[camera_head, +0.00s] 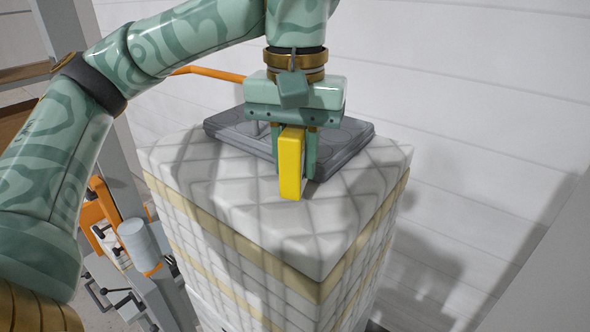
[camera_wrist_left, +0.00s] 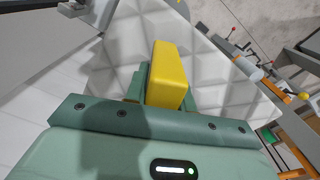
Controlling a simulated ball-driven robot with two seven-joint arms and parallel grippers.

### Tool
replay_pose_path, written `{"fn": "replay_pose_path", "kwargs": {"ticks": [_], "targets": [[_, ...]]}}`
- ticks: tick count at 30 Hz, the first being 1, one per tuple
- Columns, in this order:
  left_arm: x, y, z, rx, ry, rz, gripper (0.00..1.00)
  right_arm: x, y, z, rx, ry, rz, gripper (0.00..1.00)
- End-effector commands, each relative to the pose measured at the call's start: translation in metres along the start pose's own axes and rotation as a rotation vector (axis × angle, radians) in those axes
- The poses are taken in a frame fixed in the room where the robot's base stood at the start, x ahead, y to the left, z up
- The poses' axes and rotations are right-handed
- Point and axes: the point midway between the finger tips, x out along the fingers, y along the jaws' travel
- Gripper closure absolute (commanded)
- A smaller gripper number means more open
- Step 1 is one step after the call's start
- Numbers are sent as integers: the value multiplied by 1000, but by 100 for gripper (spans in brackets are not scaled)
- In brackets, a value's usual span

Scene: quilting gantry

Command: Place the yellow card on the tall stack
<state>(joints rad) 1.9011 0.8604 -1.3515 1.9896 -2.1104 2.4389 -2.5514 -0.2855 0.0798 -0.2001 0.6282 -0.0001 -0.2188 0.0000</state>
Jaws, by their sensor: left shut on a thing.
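My left gripper (camera_head: 293,150) comes down from above and is shut on the yellow card (camera_head: 290,170), a thick yellow block held upright with its lower end pointing down. The card also shows between the fingers in the left wrist view (camera_wrist_left: 168,76). The tall stack (camera_head: 250,215) is a high pile of white quilted layers with cream bands. The card is over the front part of its top; I cannot tell whether its lower end touches the quilted surface. The right gripper is not in view.
A dark grey flat slab (camera_head: 345,140) lies on the back of the stack's top, just behind the gripper. The front of the top is bare. Orange and grey machinery (camera_head: 140,245) stands low at the left. A white panelled wall (camera_head: 480,110) is behind.

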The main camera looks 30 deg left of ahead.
Motion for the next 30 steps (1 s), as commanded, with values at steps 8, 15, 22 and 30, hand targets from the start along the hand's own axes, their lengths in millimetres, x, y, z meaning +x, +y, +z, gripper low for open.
{"fn": "replay_pose_path", "kwargs": {"ticks": [8, 15, 22, 30], "targets": [[31, -1, 0, 0, -2, 0, 97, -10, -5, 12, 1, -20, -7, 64], [32, -1, 0, -1, 0, 0, 97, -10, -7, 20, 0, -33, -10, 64], [34, -1, 0, -1, -1, 0, 53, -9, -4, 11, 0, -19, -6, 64], [33, -1, 0, -1, 0, 0, 53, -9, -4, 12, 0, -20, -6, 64]]}}
